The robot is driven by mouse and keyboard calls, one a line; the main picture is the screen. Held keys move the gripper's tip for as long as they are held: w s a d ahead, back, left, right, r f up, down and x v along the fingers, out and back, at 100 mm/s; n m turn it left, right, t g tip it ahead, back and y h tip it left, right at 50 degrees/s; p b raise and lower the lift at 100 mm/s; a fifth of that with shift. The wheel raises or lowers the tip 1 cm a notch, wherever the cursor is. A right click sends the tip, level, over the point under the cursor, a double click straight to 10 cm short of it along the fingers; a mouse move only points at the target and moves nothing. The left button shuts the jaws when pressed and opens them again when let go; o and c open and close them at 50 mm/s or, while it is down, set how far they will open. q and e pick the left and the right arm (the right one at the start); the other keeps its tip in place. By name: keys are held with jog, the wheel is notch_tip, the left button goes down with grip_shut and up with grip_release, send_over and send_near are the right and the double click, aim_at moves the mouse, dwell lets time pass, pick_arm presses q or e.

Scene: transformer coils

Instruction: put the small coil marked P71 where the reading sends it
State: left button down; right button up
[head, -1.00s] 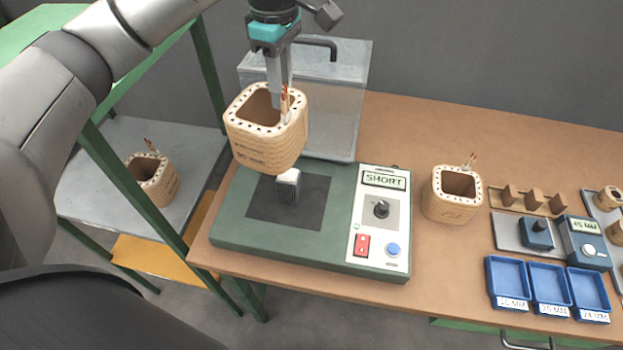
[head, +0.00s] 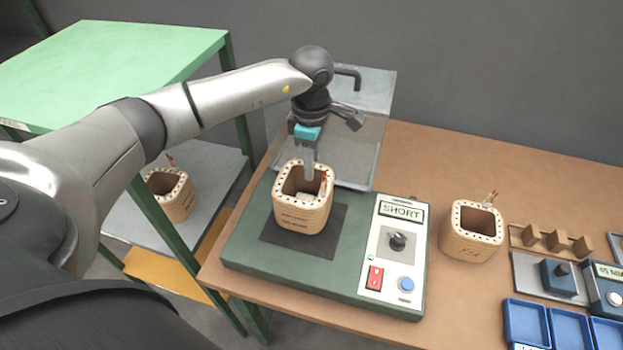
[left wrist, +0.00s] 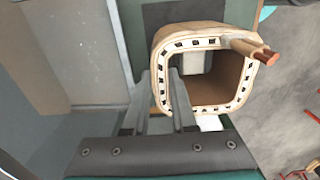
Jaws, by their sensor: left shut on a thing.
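My left gripper (head: 308,172) is shut on the wall of a square wooden coil (head: 303,215) with a dark-spotted rim and copper lead. The coil is upright over the dark pad of the green tester (head: 245,255), around the pale core (head: 305,194); whether it rests on the pad I cannot tell. The left wrist view shows my fingers (left wrist: 170,100) at the rim of this coil (left wrist: 158,65). The tester display (head: 401,211) reads SHORT. Another coil (head: 472,238) stands right of the tester, its handwritten mark unclear. I cannot identify P71. My right gripper is out of view.
A third coil (head: 178,200) stands on the grey shelf of the green rack (head: 130,60). A clear guard (head: 350,150) stands behind the tester. Blue trays (head: 527,318), a wooden rack (head: 553,241) and a gauge (head: 607,290) are at the right.

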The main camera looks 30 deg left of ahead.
aim_at(304, 187)
pick_arm(q)
jog(key=shift+f, duration=2.4)
jog(key=shift+f+b, duration=0.15)
jog(key=shift+b, duration=0.2)
jog(key=c, duration=1.2)
grip_release()
jog(key=shift+f, duration=0.1)
jog(key=shift+o, duration=1)
